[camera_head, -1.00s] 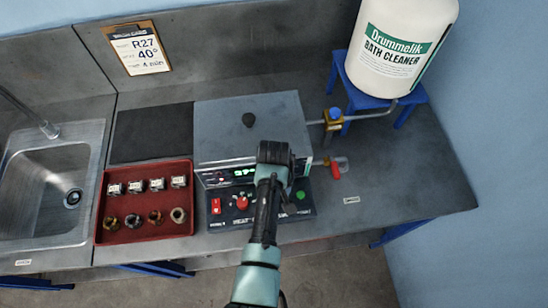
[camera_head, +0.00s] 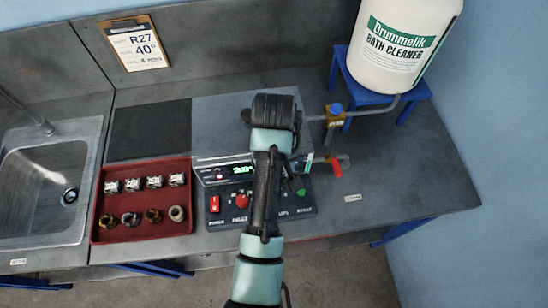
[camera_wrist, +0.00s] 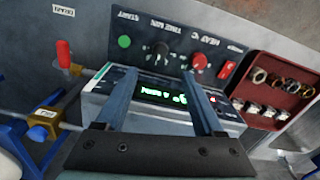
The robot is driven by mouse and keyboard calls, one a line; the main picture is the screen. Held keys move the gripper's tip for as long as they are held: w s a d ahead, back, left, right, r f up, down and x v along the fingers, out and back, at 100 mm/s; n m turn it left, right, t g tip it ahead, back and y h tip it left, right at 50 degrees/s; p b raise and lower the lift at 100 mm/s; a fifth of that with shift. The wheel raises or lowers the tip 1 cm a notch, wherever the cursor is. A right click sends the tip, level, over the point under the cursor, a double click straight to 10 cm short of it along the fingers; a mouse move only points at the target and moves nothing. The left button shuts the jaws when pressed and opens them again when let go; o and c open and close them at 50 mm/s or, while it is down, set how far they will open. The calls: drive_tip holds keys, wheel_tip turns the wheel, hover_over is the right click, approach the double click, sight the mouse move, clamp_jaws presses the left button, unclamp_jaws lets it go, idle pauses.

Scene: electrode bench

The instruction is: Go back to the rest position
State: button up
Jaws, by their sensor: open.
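My gripper (camera_wrist: 163,100) is open in the wrist view, with its two fingers apart and nothing between them. Beyond the fingers is the control panel (camera_wrist: 178,58) of the bath unit, with a green start button, a black knob, a red knob and a lit green display. In the head view my arm rises over the unit (camera_head: 212,125) and hides part of its lid and panel. The fingertips are hidden there behind my wrist.
A red tray (camera_head: 102,232) with electrodes and rings lies left of the unit, beside the sink (camera_head: 35,215). A Drummelik bottle (camera_head: 385,75) stands on a blue stand at the back right. A yellow valve (camera_head: 335,118) and red-handled tap (camera_head: 336,170) sit right.

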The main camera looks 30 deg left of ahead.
drive_tip(key=shift+r, duration=0.65)
drive_tip(key=w+r+m+t+y+b, duration=0.2)
drive_tip(key=w+r+t+b, duration=0.1)
drive_tip(key=w+r+t, duration=0.55)
drive_tip(key=w+d+r+m+t+b, duration=0.1)
drive_tip(key=w+d+r+t, duration=0.15)
drive_tip(key=r, duration=0.35)
drive_tip(key=w+d+r+m+t, duration=0.1)
drive_tip(key=w+r+t, duration=0.15)
drive_tip(key=r, duration=0.35)
drive_tip(key=w+d+r+m+t+b, duration=0.1)
drive_tip(key=w+r, duration=0.2)
drive_tip(key=r, duration=0.4)
drive_tip(key=s+d+r+m+t+b, duration=0.1)
drive_tip(key=s+d+r+t, duration=0.2)
drive_tip(key=r, duration=0.6)
drive_tip(key=s+d+r+m+t+h+b, duration=0.1)
drive_tip(key=s+d+r+t, duration=0.2)
drive_tip(key=s+r+t, duration=0.2)
drive_tip(key=s+d+r+m+t+h, duration=0.1)
drive_tip(key=s+d+r+t, duration=0.1)
drive_tip(key=s+r+t, duration=0.3)
drive_tip(key=s+r, duration=0.4)
drive_tip(key=r, duration=0.3)
drive_tip(key=shift+d+r+m+b, duration=0.3)
drive_tip(key=shift+d+m+b, duration=0.1)
drive_tip(key=shift+f, duration=0.1)
